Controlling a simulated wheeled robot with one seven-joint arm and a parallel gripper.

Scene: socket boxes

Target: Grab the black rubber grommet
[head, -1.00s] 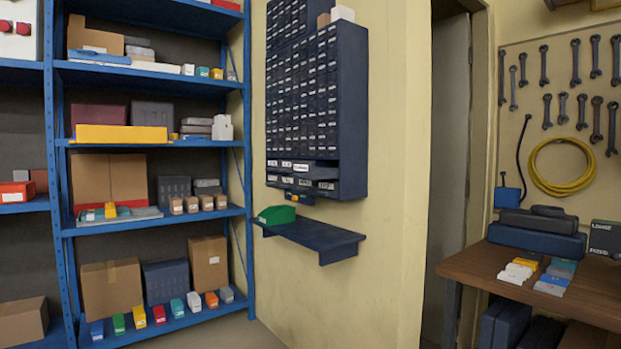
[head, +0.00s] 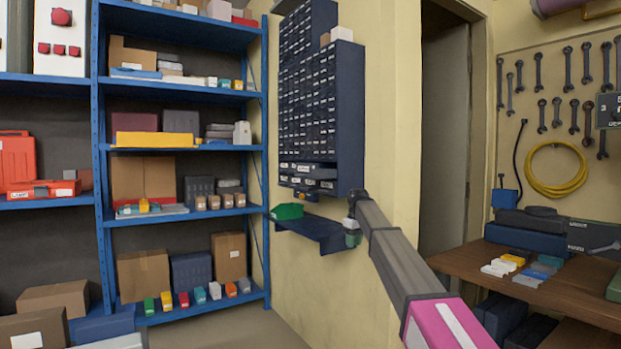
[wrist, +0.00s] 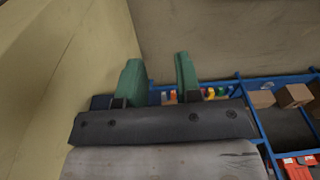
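I cannot make out a black rubber grommet in either view. My gripper (head: 352,238) is in front of the yellow wall, by the right end of the small dark wall shelf (head: 318,232). In the wrist view its two green fingers (wrist: 158,64) stand apart with nothing between them, so it is open. A green bin (head: 287,211) sits on the left of the wall shelf; what it holds is hidden. Above the shelf hangs a dark blue cabinet of many small drawers (head: 308,110), with larger labelled drawers at its bottom.
Blue shelving (head: 183,85) with boxes and small colored cartons stands at the left. A wooden bench (head: 560,284) with small cartons and dark cases is at the right. Wrenches and a yellow hose (head: 556,186) hang above it. A doorway (head: 441,150) lies between.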

